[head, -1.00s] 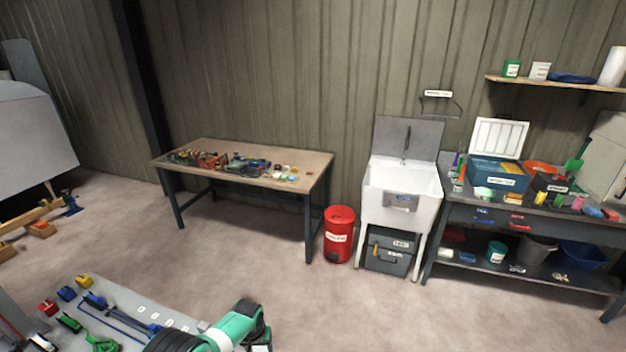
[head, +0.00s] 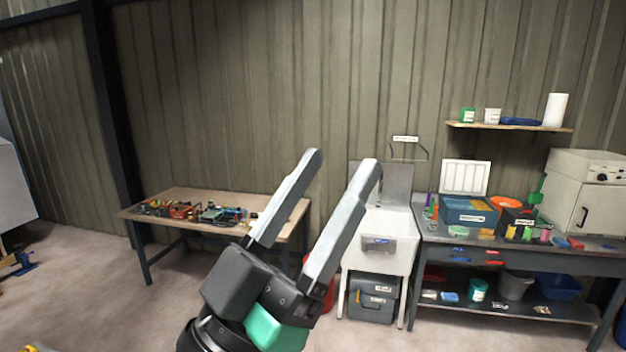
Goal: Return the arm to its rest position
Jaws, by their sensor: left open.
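My left gripper (head: 341,159) is raised in the lower middle of the head view, its two long grey fingers pointing up and apart. It is open, with nothing between the fingers. It is close to the camera and covers part of the wooden-topped table, the red bin and the space beside the white sink. My right gripper does not show.
A wooden-topped table (head: 180,194) with several tools stands at the left against the wall. A white sink (head: 390,225) stands right of centre, above a grey box (head: 373,299). A red bin (head: 329,296) is partly hidden. A dark workbench (head: 540,252) holds several containers at the right.

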